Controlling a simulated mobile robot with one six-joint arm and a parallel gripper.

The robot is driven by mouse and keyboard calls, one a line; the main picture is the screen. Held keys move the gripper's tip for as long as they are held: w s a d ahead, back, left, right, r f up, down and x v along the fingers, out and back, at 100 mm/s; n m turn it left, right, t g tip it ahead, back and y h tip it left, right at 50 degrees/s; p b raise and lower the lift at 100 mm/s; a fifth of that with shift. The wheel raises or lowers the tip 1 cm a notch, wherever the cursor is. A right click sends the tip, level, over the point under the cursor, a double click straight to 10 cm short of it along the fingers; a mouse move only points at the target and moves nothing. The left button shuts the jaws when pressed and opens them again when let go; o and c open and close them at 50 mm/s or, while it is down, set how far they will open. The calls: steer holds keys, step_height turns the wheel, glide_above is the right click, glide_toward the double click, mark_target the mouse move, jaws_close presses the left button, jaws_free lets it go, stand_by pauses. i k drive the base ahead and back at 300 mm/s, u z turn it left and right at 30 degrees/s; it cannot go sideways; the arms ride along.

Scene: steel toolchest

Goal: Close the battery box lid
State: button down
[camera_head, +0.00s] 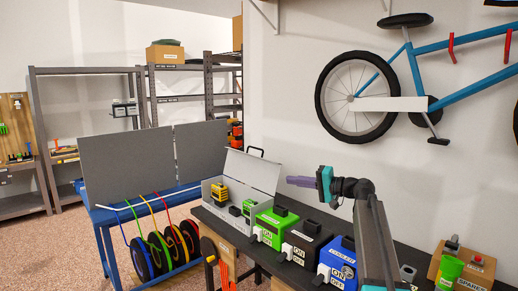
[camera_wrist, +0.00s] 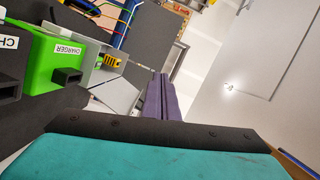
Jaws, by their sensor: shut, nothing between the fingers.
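The battery box (camera_head: 224,211) is a light grey open box on the dark bench. Its lid (camera_head: 254,170) stands raised at the back, leaning slightly backward. A yellow-and-black item (camera_head: 219,191) and a green item (camera_head: 248,207) sit inside. My gripper (camera_head: 293,181) has purple fingers, shut and empty, to the right of the lid and apart from it in the head view. In the wrist view, my gripper (camera_wrist: 160,80) points past the pale lid (camera_wrist: 117,94), with the box (camera_wrist: 93,74) and its yellow item to the left.
A green charger (camera_head: 272,229), a black unit (camera_head: 303,244) and a blue unit (camera_head: 337,263) line the bench right of the box. A blue rack with cable reels (camera_head: 150,250) stands at left. A bicycle (camera_head: 400,95) hangs on the wall above. The air above the chargers is clear.

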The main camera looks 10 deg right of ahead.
mark_target(261, 174)
steer(key=i, duration=1.3)
steer(key=z, duration=0.05)
